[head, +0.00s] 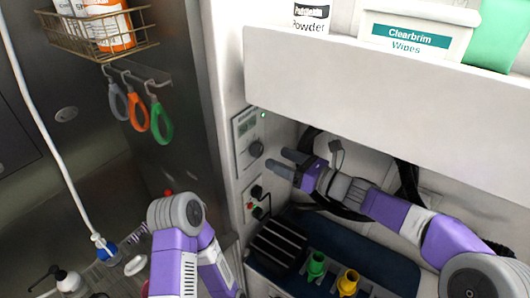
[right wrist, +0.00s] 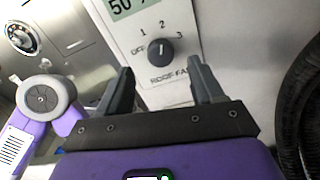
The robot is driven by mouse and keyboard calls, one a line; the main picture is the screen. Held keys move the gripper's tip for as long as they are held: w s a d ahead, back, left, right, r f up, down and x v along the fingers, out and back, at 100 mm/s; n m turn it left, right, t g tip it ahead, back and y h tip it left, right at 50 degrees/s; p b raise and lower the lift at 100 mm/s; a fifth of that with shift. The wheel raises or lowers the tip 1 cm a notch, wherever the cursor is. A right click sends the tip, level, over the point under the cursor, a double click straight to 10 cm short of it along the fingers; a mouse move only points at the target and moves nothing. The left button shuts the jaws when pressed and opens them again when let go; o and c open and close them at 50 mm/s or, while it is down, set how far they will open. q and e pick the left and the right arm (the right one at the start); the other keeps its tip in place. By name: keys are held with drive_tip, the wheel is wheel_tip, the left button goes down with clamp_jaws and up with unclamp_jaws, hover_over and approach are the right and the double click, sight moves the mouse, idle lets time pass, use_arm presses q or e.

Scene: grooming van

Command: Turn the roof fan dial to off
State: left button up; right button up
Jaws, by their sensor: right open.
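The roof fan dial (head: 256,149) is a dark round knob on a white panel (head: 243,133) on the wall left of the shelf. In the right wrist view the dial (right wrist: 160,49) has OFF at its left, then 1, 2 and 3 around it, with a ROOF-FAN label below. My left gripper is out of view.
A display reading 50 (right wrist: 130,6) sits above the dial. A socket panel (head: 257,200) with plugs is below. The white shelf (head: 380,100) overhangs my right arm. A black hose (right wrist: 302,110) is at the right. Green and yellow nozzles (head: 347,283) stand below.

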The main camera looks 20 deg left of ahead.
sight(260, 151)
drive_tip(key=x, duration=0.5)
drive_tip(key=shift+w+a+p, duration=0.1)
drive_tip(key=shift+a+p, duration=0.2)
drive_tip(key=shift+a, duration=0.05)
drive_tip(key=shift+f, duration=0.1)
